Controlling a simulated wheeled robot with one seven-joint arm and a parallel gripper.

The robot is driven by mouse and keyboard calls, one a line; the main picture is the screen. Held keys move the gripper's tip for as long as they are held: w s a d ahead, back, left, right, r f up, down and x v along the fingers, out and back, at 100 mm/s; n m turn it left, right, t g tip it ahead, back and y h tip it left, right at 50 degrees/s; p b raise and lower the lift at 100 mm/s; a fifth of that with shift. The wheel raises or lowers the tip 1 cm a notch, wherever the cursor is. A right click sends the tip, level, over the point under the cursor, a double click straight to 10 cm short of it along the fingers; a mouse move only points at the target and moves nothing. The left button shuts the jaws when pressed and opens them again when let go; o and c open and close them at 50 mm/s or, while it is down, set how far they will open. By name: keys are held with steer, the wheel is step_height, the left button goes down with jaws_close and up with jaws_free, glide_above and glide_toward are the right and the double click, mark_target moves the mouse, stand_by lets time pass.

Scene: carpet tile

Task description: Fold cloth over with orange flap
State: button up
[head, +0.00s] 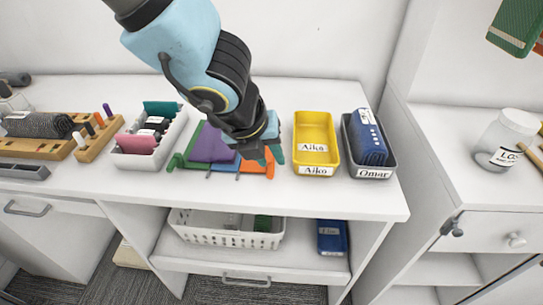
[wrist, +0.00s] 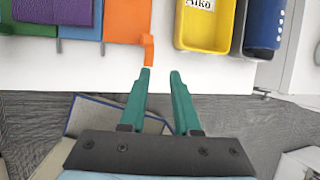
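A cloth-like piece with a purple middle (head: 208,145) and green, blue and orange parts lies on the white tabletop, left of the yellow bin. Its orange flap (wrist: 125,22) is on the right side, with a small tab (wrist: 149,50) sticking out toward the table's front edge. In the head view my arm hides part of the orange flap (head: 262,171). My gripper (head: 271,157) has two teal fingers, apart and empty. In the wrist view the gripper (wrist: 161,73) shows its left fingertip close below the orange tab; I cannot tell whether they touch.
A yellow bin labelled Aiko (head: 333,150) and a grey bin labelled Omar (head: 390,160) stand close on the right. Bare tabletop runs along the front edge.

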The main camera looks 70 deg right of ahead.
steer(key=v, duration=0.1)
steer(key=p+v, duration=0.1)
steer(key=v, duration=0.1)
steer(key=shift+w+a+r, duration=0.15)
steer(key=shift+w+r, duration=0.05)
steer(key=shift+w, duration=0.05)
stand_by(0.4)
steer(key=w+a+n+t+y, duration=0.1)
steer(key=w+a+n, duration=0.5)
steer(key=w, duration=0.4)
steer(key=w+a+n+t+y, duration=0.1)
steer(key=w+a+n+t, duration=0.15)
steer(key=w+n, duration=0.6)
steer(key=w+a+n+y, duration=0.1)
steer(key=w+a+n, duration=0.45)
steer(key=w, duration=0.45)
steer(key=w+a+n+y, duration=0.1)
steer(key=w+a+n, duration=0.3)
steer(key=a+n, duration=1)
steer(key=w+a+r+n, duration=0.1)
steer(key=w+a+n, duration=0.3)
steer(key=a+n, duration=1.1)
steer(key=shift+a+g+y, duration=0.15)
steer(key=shift+g+y, duration=0.25)
steer(key=shift+g, duration=0.05)
